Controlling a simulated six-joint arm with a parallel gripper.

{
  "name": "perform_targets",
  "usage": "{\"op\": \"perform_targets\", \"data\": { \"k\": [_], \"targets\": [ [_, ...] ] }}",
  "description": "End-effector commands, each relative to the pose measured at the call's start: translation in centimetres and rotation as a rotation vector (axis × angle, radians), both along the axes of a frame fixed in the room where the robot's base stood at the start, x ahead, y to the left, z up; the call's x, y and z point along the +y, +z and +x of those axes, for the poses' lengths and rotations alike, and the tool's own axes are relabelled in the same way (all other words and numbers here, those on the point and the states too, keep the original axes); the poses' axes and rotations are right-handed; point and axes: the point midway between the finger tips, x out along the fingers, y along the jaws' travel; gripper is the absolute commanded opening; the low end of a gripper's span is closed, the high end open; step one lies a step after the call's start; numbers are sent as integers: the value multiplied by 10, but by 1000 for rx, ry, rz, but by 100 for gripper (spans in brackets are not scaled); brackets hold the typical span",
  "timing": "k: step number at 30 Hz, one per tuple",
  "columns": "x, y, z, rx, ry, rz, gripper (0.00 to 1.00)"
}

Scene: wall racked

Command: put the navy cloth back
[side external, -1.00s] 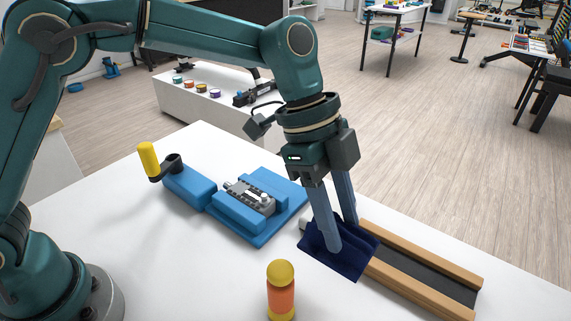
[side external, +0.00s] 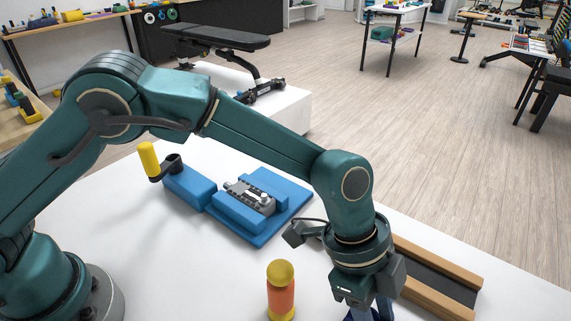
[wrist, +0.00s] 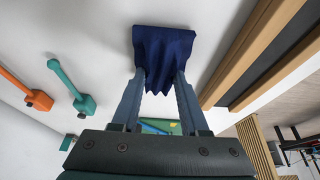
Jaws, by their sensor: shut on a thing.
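The navy cloth (wrist: 164,45) hangs bunched between the two fingertips of my gripper (wrist: 160,78) in the wrist view, spreading out beyond them. My gripper is shut on it. In the side view my gripper (side external: 368,308) is low at the bottom edge, in front of the wooden-railed track. Only a sliver of dark blue shows there beside the fingers; the rest of the cloth is cut off or hidden. Whether the cloth touches the table cannot be told.
The track with wooden rails (side external: 440,297) and a dark strip lies right of my gripper. An orange and yellow peg figure (side external: 281,292) stands to the left. A blue vise (side external: 240,217) with a yellow-handled crank (side external: 149,160) is behind. Teal (wrist: 72,88) and orange (wrist: 24,90) tools show in the wrist view.

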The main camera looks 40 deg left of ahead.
Motion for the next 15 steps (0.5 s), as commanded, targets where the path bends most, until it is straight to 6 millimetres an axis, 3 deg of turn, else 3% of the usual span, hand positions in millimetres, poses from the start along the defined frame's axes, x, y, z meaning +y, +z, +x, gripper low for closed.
{"op": "perform_targets", "data": {
  "k": [10, 11, 12, 13, 15],
  "targets": [
    [0, -4, 0, 1, 0, 0, 0],
    [0, -4, 0, 1, 0, 0, 52],
    [0, -4, 0, 1, 0, 0, 67],
    [0, -3, 0, 1, 0, 0, 74],
    [0, -3, 0, 1, 0, 0, 74]
  ]
}}
